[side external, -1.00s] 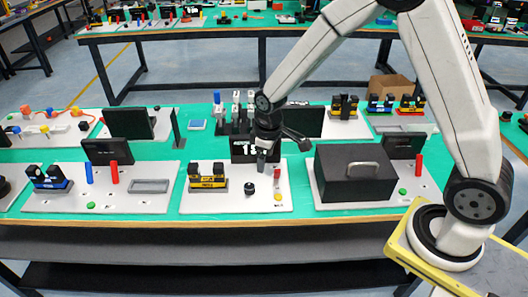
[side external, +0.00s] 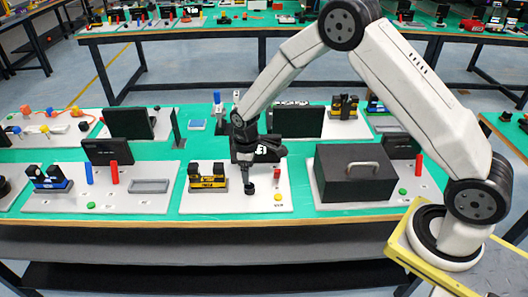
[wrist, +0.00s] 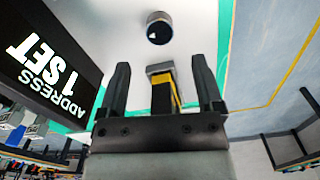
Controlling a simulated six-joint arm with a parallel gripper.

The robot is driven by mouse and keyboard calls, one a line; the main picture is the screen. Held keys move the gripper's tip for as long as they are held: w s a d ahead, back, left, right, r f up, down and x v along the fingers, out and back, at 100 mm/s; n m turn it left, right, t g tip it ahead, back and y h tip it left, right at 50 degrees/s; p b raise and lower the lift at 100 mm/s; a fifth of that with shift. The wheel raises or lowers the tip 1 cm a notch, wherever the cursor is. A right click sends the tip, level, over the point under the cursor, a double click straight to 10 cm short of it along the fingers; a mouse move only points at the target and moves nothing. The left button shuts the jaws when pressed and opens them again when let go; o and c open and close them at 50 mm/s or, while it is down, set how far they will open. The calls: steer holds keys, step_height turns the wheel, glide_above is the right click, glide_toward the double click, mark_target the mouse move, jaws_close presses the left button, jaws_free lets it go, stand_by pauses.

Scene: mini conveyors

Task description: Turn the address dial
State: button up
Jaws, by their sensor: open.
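The address dial (side external: 249,189) is a small black round knob on the white board at the front middle of the table. In the wrist view the dial (wrist: 160,28) shows at the top, with a pale mark on its face. My gripper (side external: 249,177) points down right above the dial; I cannot tell whether it touches. In the wrist view my gripper (wrist: 160,62) has its two dark fingers spread, with nothing held. The black screen (wrist: 45,65) reads "ADDRESS 1 SET"; it stands behind the dial in the side view (side external: 270,153), partly hidden by my wrist.
On the same board, a yellow-and-black conveyor (side external: 207,182) stands left of the dial. A red post (side external: 277,174) and a yellow button (side external: 278,197) are to its right. A black box with a handle (side external: 355,180) stands on the board further right. The board's front strip is clear.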

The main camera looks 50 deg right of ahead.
mark_target(249, 186)
steer(key=shift+f, duration=3.45)
jaws_close()
